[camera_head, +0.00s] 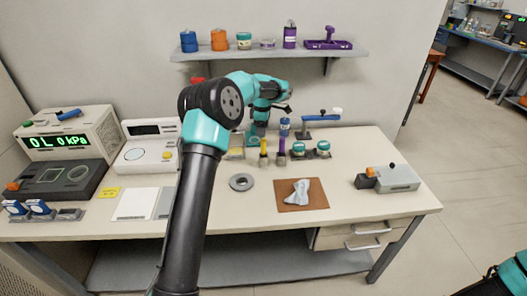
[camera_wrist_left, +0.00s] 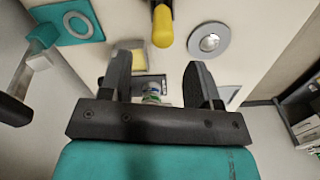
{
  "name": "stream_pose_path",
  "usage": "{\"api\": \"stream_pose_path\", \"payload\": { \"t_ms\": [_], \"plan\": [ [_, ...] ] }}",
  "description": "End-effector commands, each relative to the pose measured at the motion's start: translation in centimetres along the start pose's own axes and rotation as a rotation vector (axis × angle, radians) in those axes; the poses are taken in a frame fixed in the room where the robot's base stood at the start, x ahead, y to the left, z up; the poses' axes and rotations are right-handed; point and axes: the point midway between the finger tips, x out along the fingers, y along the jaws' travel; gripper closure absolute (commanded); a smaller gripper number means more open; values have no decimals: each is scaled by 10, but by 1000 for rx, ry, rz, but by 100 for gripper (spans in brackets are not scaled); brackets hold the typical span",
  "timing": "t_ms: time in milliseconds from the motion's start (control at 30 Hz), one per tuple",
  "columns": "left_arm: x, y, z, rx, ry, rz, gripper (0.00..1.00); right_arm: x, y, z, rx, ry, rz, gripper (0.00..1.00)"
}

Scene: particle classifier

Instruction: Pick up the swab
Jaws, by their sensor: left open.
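A blue-handled stick with a white tip (camera_head: 322,117), which looks like the swab, rests raised on a small dark stand at the back of the table. I cannot make it out for certain in the left wrist view. My left gripper (camera_wrist_left: 160,72) is open and faces down over the table. Its jaws frame a small labelled bottle (camera_wrist_left: 152,90) that stands lower down, and they hold nothing. In the head view my left arm crosses the middle of the table, with its gripper left of the stick and apart from it. My right gripper is not in view.
Yellow (camera_head: 264,147) and purple (camera_head: 281,146) upright pieces and teal-lidded jars (camera_head: 323,147) stand near the stick. A shelf (camera_head: 270,54) hangs above. A brown mat (camera_head: 315,203) with a crumpled white cloth (camera_head: 300,191) lies in front. A grey box (camera_head: 395,179) is at right.

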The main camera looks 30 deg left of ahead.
Motion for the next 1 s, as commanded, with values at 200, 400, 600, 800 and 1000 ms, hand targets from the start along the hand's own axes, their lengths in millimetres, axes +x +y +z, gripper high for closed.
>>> {"api": "stream_pose_path", "payload": {
  "t_ms": [200,400,600,800,1000],
  "plan": [
    [33,0,0,0,0,-2,43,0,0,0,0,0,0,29],
    [39,0,0,0,-1,0,43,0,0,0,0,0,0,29],
    [39,0,0,0,-1,0,43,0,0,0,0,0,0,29],
    [52,-2,2,1,0,-2,43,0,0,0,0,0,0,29],
    [79,-3,5,0,1,-2,43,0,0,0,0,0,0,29]
  ]
}}
